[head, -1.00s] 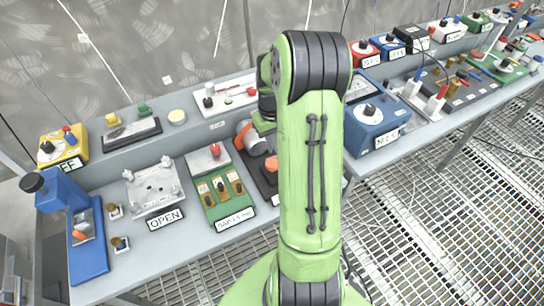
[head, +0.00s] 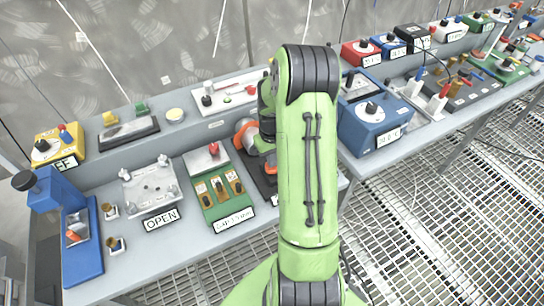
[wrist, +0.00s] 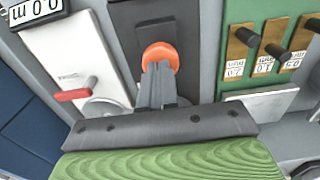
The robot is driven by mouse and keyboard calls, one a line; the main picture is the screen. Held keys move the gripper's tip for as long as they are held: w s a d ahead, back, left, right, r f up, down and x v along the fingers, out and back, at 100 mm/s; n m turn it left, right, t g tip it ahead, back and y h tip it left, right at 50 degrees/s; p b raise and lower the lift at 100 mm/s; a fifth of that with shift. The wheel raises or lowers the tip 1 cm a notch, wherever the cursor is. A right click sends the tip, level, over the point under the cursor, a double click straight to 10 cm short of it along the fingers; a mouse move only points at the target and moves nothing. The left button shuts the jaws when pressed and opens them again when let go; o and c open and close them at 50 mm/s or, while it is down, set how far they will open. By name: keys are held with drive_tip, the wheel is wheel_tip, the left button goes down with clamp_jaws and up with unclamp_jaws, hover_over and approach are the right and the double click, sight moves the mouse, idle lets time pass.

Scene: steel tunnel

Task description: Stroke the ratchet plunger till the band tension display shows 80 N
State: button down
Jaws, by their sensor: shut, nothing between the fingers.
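An orange knob (wrist: 160,57), which looks like the plunger's head, stands on a dark base in the wrist view. In the head view the knob (head: 271,161) shows partly beside my green arm. My gripper (wrist: 157,72) is shut with nothing between its fingers, its tips at the knob's near side. I cannot tell whether they touch it. My arm hides most of the gripper in the head view. A blue box (head: 362,128) with a dark knob and a white label stands to the right of the arm. Its label is too blurred to read surely, so I cannot confirm the tension.
Left of the knob in the head view are a green panel (head: 205,207) with brass slides, a clear plate by the OPEN sign (head: 162,219) and a blue press (head: 84,262). A white panel with a red lever (wrist: 72,95) shows beside my gripper in the wrist view.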

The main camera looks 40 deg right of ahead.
drive_tip(key=shift+s+a+f, duration=0.15)
drive_tip(key=shift+s+f, duration=0.05)
drive_tip(key=shift+f, duration=0.15)
wheel_tip(320, 180, up, 14)
drive_tip(key=p, duration=0.4)
drive_tip(key=shift+w+r+p, duration=0.15)
drive_tip(key=shift+w+p, duration=0.05)
drive_tip(key=shift+p, duration=0.1)
drive_tip(key=shift+d, duration=0.2)
idle(0.7)
